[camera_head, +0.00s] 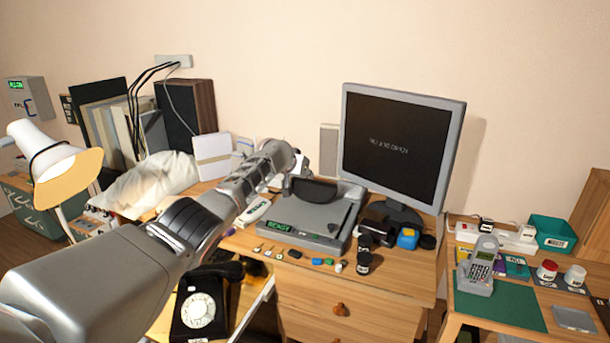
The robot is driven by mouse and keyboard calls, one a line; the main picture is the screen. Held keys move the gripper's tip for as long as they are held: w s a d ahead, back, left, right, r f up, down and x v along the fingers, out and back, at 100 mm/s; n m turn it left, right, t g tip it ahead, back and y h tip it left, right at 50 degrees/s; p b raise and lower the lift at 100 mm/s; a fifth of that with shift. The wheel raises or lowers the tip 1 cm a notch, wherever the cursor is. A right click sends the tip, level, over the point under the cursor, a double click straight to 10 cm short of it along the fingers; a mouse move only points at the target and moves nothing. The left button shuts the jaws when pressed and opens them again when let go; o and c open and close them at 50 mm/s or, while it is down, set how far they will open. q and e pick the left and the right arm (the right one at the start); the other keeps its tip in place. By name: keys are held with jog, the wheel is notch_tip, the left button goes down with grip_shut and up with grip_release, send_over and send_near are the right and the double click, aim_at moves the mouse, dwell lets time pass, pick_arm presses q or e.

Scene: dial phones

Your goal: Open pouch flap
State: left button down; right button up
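No pouch can be made out for certain. A dark, rounded, flap-like piece (316,190) stands at the back of a grey device (298,222) with a green lit label on the wooden desk. A crumpled off-white cloth bag (150,186) lies at the left of the desk. My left arm reaches in from the lower left across the desk. My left gripper (291,183) is at the back left of the grey device, close to the dark piece; contact cannot be told. Its fingers are small and partly hidden by the wrist. My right gripper is out of view.
A monitor (400,145) stands behind the device. Small coloured items and dark jars (364,262) line the desk's front edge. A black rotary phone (200,306) sits lower left. A side table at right holds a grey handset (480,268) and a green mat (505,309).

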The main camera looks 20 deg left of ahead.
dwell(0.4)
pick_arm(q)
jog(key=c, duration=2)
grip_release()
jog(key=shift+o, duration=0.2)
jog(key=v, duration=1.2)
